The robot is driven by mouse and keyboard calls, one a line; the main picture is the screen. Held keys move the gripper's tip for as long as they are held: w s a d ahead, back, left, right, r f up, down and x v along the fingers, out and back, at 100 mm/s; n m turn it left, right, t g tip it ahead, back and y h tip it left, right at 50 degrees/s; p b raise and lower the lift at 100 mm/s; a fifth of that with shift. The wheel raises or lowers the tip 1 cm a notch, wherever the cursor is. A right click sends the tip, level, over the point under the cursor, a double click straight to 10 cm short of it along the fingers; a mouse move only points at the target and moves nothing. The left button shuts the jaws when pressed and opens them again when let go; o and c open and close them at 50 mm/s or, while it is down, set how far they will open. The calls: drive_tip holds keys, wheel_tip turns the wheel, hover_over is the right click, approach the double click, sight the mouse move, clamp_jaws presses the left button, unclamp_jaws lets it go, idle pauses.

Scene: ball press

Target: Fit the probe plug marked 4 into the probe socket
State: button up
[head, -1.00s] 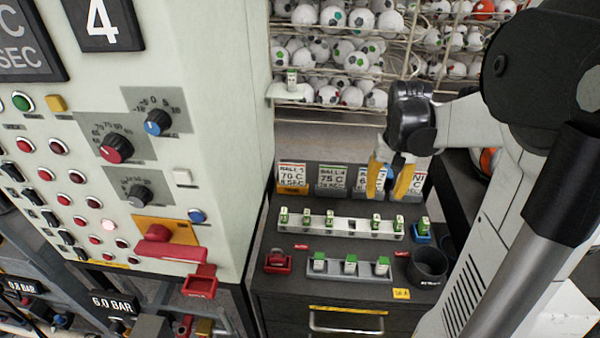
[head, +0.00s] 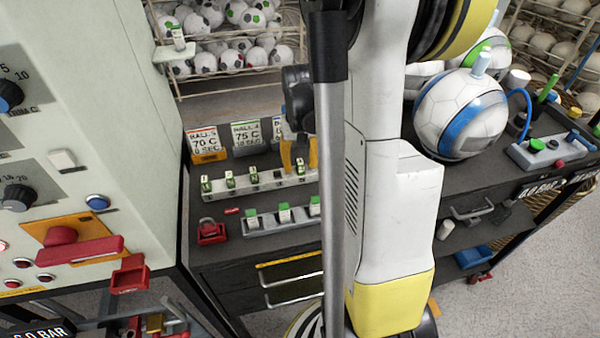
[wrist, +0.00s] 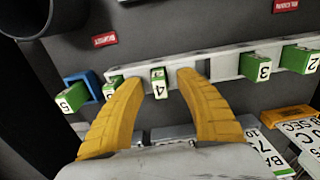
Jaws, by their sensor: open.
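The plug marked 4 (wrist: 159,83), white and green, stands in the white rack (wrist: 222,68). In the wrist view it lies between the two yellow fingers of my gripper (wrist: 158,82), with a gap on each side. My gripper is open and holds nothing. In the head view my gripper (head: 299,158) is over the right part of the white rack (head: 265,186), and my arm hides the rack's right end. A white bracket (head: 172,53) on the machine's side carries a small green-and-white plug. I cannot tell which piece is the probe socket.
In the wrist view, plugs marked 3 (wrist: 256,66) and 2 (wrist: 301,60) stand right of an empty dark slot. Plug 5 (wrist: 71,97) is at the left beside a blue block (wrist: 88,80). A grey holder (head: 262,223) with several plugs lies in front of the rack.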

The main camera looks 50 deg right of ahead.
drive_tip(key=shift+r, duration=0.1)
drive_tip(key=shift+c, duration=0.5)
clamp_jaws()
drive_tip(key=shift+r, duration=0.1)
